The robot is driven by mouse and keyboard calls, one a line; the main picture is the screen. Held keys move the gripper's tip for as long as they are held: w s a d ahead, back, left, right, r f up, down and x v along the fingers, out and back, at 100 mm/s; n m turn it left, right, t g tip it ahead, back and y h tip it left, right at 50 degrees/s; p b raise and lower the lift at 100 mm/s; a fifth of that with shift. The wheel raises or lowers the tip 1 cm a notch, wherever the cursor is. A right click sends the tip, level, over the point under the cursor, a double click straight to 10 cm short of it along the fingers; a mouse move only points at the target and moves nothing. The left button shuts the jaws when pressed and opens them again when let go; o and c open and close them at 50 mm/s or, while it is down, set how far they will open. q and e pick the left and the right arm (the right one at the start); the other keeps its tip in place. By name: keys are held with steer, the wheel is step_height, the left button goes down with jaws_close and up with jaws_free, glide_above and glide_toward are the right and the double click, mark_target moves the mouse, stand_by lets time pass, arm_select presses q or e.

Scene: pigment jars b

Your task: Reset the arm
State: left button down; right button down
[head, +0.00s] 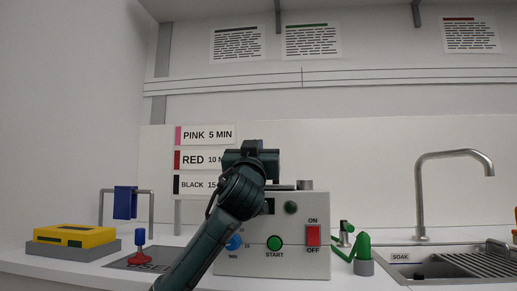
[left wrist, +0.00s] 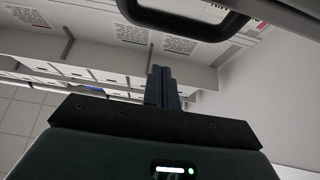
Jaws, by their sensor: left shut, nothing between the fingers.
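My left arm rises from the bottom of the head view, in front of the white machine (head: 290,262). The fingers point toward the wall and shelf. My right gripper is in neither view.
The machine has a green START button (head: 275,243), a red switch (head: 313,236) and a blue knob (head: 235,243). A sink (head: 455,264) and tap (head: 420,195) are right.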

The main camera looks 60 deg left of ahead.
arm_select(q)
steer(key=b+v, duration=0.1)
steer(key=v, duration=0.8)
steer(key=shift+s+d+b, duration=0.25)
steer(key=shift+d+b, duration=0.05)
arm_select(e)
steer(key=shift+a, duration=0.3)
arm_select(q)
steer(key=shift+d+f, duration=0.1)
steer(key=shift+f, duration=0.1)
